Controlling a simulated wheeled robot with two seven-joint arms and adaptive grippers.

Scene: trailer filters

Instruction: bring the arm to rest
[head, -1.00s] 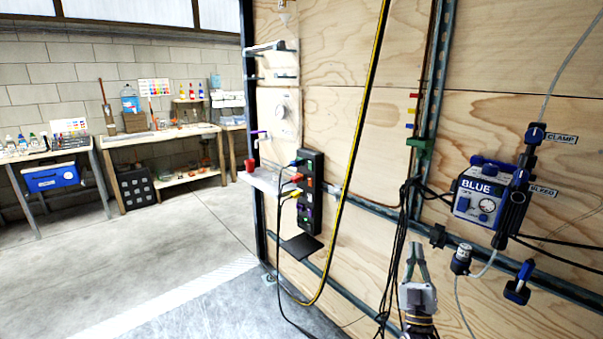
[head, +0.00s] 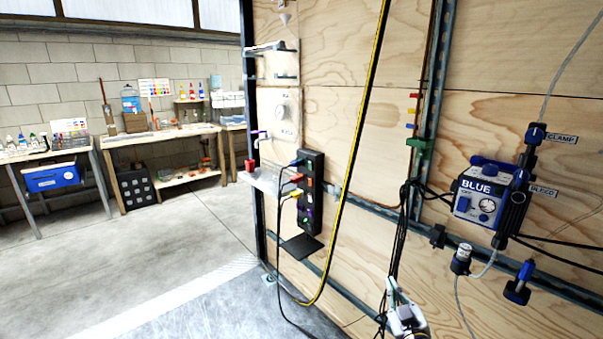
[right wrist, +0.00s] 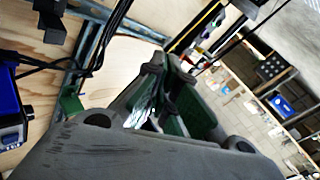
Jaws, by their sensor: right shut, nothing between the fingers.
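My right gripper (head: 392,286) shows low in the head view, right of centre, in front of the plywood wall and close to the hanging black cables. It is shut and empty. In the right wrist view my right gripper (right wrist: 166,72) fills the middle, its fingers together with nothing held. Only a small part of my right arm shows at the bottom edge of the head view. My left gripper is in neither view.
A blue-and-white unit (head: 480,195) marked BLUE is mounted on the plywood wall (head: 340,130), right of the gripper. Black cables (head: 402,230) hang beside the gripper. A black power strip (head: 311,190) and a yellow hose (head: 352,150) are further left. The floor (head: 150,245) at left is clear.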

